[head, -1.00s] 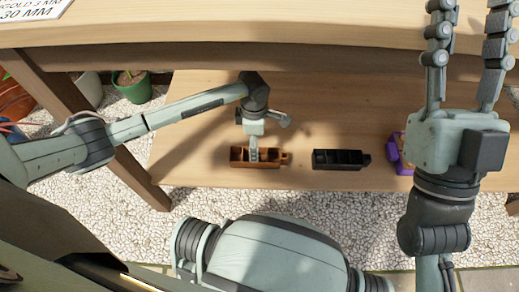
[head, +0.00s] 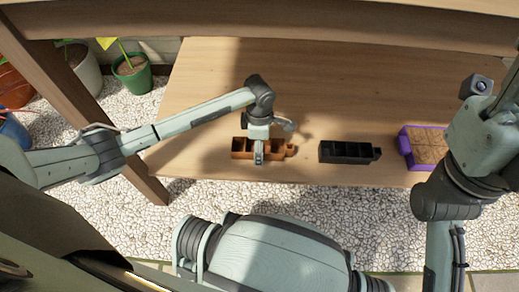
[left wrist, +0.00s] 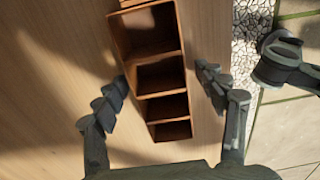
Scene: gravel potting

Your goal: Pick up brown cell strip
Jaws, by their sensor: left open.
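The brown cell strip (head: 240,148) lies on the low wooden shelf, a row of open square cells with a tab at its right end. It also shows in the left wrist view (left wrist: 160,75), running away from me between the fingers. My left gripper (head: 259,155) is above the strip's middle, and its fingers hide part of it. In the left wrist view my left gripper (left wrist: 162,85) is open, with one finger on each side of the strip and gaps visible. My right arm is at the right edge of the head view, its fingers mostly out of frame.
A black cell strip (head: 348,152) lies right of the brown one. A purple tray (head: 404,146) with brown filled cells stands further right. The table top (head: 300,20) overhangs the shelf (head: 330,90). A table leg (head: 140,175) stands left, near a green pot (head: 133,78).

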